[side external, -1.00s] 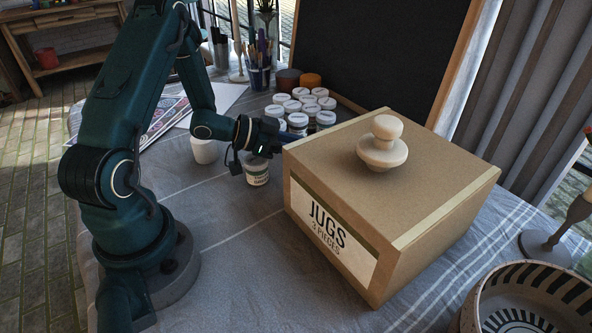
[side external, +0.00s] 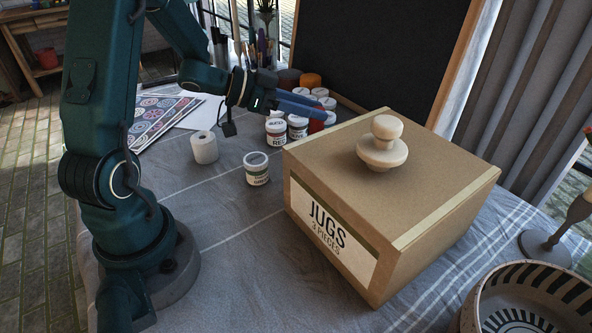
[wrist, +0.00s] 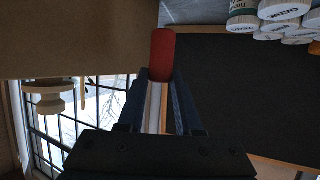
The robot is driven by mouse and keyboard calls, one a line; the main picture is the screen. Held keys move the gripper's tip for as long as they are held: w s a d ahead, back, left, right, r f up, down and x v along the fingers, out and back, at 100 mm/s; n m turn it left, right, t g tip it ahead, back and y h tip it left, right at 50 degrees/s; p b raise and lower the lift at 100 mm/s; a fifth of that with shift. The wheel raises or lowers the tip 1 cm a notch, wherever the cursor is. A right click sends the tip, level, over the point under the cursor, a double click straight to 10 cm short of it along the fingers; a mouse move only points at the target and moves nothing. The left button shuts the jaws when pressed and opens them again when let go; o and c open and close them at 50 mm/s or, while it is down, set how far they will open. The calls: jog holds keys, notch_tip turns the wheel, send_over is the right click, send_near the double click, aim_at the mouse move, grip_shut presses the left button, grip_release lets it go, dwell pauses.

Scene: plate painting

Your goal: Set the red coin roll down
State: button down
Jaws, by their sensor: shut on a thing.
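The red coin roll (wrist: 162,52) shows in the wrist view, its red end sticking out past my fingertips. My gripper (wrist: 160,80) is shut on it. In the side external view my gripper (side external: 316,112), with blue fingers, reaches right above the back left edge of the box. A patch of red (side external: 317,126) shows just under the fingertips there, partly hidden by the box and fingers. I cannot tell how far the roll is above the table.
A brown box (side external: 400,215) labelled JUGS, with a wooden knob (side external: 384,143), stands close right. Paint jars (side external: 276,131) crowd behind. A blackboard (side external: 385,55) rises at the back. The front left cloth is clear.

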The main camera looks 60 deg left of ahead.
jog(key=shift+r, duration=0.45)
